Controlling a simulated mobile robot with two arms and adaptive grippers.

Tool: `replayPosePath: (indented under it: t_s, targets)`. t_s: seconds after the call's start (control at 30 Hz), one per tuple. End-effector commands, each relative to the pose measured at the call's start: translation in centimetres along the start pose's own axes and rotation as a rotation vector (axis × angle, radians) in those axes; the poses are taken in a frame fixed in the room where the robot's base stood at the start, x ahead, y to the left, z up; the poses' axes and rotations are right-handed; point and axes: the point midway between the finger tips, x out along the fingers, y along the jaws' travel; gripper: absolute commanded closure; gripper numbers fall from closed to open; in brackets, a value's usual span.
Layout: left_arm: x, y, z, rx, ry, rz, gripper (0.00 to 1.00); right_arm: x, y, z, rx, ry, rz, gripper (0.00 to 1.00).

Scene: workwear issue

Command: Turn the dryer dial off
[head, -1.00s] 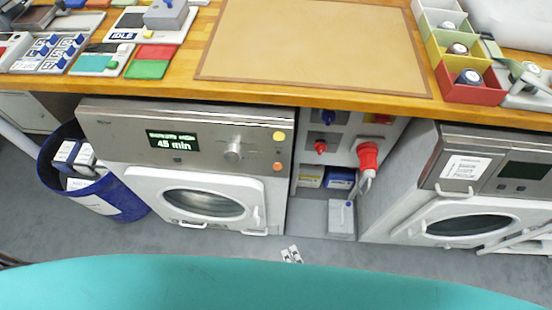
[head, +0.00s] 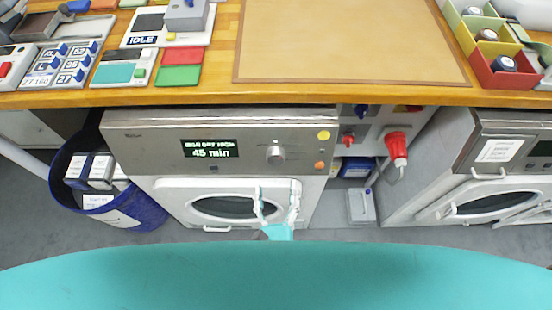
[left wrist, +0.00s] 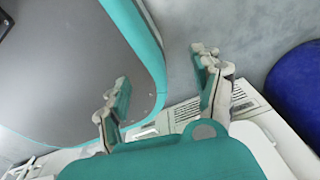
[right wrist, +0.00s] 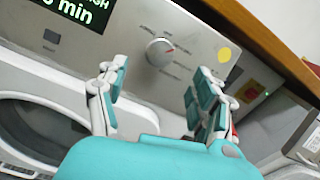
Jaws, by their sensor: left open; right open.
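The dryer (head: 140,145) is a steel-fronted machine under the wooden counter, with a lit green display (head: 210,148) reading 45 min. Its round silver dial (head: 276,154) sits right of the display. My left gripper (left wrist: 162,72) is open and empty over the floor beside my base.
The counter edge (head: 200,97) overhangs the panel. A blue bin (head: 140,212) stands left, a red plug (head: 397,145) hangs right, and another machine (head: 440,165) stands beyond.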

Motion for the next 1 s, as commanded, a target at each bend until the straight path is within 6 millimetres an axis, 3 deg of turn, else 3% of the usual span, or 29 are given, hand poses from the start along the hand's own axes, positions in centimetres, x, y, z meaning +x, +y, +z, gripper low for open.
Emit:
replayPosePath:
  t_s: [0.2,0.4,0.83,1.0]
  targets:
    - [-1.1,-0.9,0.1,0.000,-0.002,-0.010,0.33,4.7,0.0,0.2,-0.002,-0.003,0.000,0.33]
    - [-1.5,-1.1,0.1,-0.002,-0.003,-0.013,0.33,7.3,0.0,0.0,-0.002,-0.001,0.001,0.33]
    - [-1.6,-1.1,0.1,-0.002,-0.002,-0.013,0.33,8.2,0.0,-0.1,-0.002,0.000,0.001,0.34]
    - [-1.6,-1.1,0.0,-0.001,-0.002,-0.013,0.33,8.2,0.0,-0.1,-0.002,0.000,0.001,0.56]
